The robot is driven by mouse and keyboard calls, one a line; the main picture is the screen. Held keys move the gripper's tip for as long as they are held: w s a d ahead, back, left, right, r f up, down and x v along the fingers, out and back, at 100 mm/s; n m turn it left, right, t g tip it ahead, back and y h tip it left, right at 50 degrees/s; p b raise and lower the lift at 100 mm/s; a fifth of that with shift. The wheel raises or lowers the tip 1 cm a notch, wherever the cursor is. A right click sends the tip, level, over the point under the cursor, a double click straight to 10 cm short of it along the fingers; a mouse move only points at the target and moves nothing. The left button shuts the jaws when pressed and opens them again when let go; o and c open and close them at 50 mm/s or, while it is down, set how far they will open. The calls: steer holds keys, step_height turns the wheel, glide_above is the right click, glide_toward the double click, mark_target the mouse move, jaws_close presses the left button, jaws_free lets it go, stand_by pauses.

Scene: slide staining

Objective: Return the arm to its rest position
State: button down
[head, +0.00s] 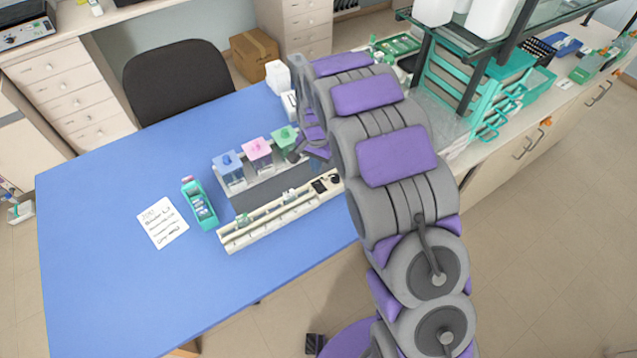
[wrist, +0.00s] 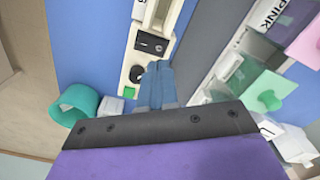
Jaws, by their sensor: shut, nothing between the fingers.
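My arm (head: 395,155) reaches up from the lower right and bends over the right part of the blue table (head: 120,220). My gripper (wrist: 157,72) points down in the wrist view, its two blue fingers together with nothing between them. It is over or beside the end of a cream rail unit (head: 262,232) with a black switch (wrist: 151,44). I cannot tell the exact gap. In the head view the gripper end is small and partly hidden by my arm, near the green-lidded jar (head: 284,137).
Blue-lidded (head: 229,170) and pink-lidded (head: 257,150) jars stand beside the green-lidded one. A teal slide holder (head: 199,204) and a handwritten note (head: 162,222) lie left. A teal ring-like object (wrist: 76,104) is near my gripper. A shelf bench (head: 470,80) stands right of my arm.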

steer(key=shift+r, duration=0.65)
steer(key=s+d+r+n+b, duration=0.1)
steer(key=s+d+r, duration=0.5)
steer(key=s+r, duration=0.15)
steer(key=s+d+r+n, duration=0.1)
steer(key=s+d+r, duration=0.5)
steer(key=s, duration=0.3)
steer(key=s+d+r+n+g, duration=0.1)
steer(key=s+d, duration=0.1)
steer(key=s, duration=0.9)
steer(key=s+d+r+n+b, duration=0.1)
steer(key=s+d+n, duration=0.1)
steer(key=s, duration=1)
steer(key=shift+s+d+r+g, duration=0.2)
steer(key=shift+r+g, duration=0.05)
steer(key=shift+g, duration=0.15)
